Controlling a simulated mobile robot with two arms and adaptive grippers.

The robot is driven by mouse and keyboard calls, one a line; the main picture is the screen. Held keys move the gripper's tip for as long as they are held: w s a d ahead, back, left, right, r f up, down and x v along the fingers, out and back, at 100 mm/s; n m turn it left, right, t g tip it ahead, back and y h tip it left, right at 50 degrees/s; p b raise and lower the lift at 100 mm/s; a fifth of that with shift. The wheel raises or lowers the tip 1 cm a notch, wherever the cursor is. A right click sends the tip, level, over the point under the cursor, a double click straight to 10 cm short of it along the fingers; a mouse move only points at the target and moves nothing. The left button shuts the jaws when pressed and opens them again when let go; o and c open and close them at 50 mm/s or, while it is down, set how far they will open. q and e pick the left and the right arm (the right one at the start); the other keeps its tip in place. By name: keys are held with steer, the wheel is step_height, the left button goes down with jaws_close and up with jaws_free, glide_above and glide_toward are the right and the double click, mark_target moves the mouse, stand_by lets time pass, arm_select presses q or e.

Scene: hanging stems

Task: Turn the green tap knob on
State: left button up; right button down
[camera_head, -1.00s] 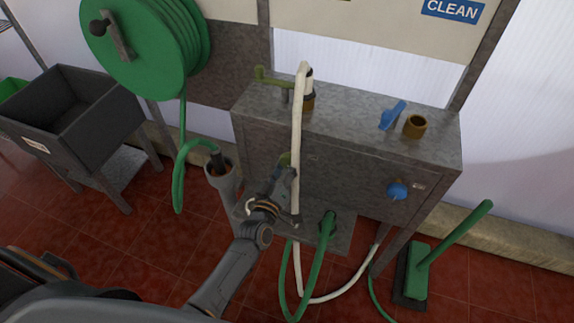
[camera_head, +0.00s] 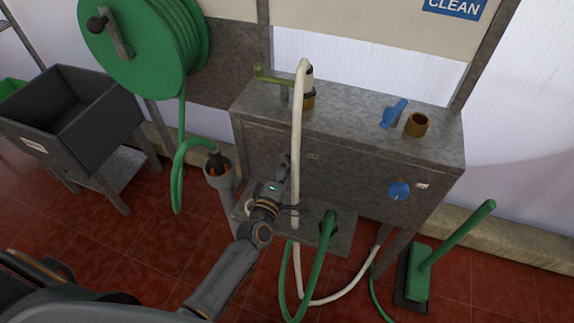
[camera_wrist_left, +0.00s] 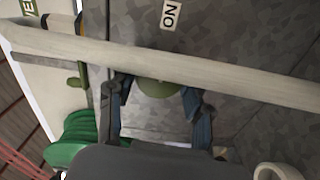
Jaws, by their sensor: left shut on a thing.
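The round olive-green tap knob (camera_wrist_left: 158,89) is on the front of the grey metal cabinet (camera_head: 350,175). In the left wrist view it sits between the two fingers of my left gripper (camera_wrist_left: 155,98), which is shut on it. In the head view my left gripper (camera_head: 283,172) reaches the cabinet front beside the white hose and hides the knob. An "ON" label (camera_wrist_left: 171,14) shows on the cabinet near the knob. My right gripper is not in view.
A white hose (camera_head: 297,130) hangs close in front of the gripper. A blue knob (camera_head: 399,190) is on the cabinet front at right. A green and a blue lever (camera_head: 394,113) are on top. Green hoses (camera_head: 318,270) hang below. A green brush (camera_head: 418,270) stands at right.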

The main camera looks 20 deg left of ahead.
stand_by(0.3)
arm_select(q)
steer(key=o, duration=1.1)
steer(key=shift+o, duration=0.2)
steer(key=s, duration=1.2)
steer(key=shift+a, duration=0.25)
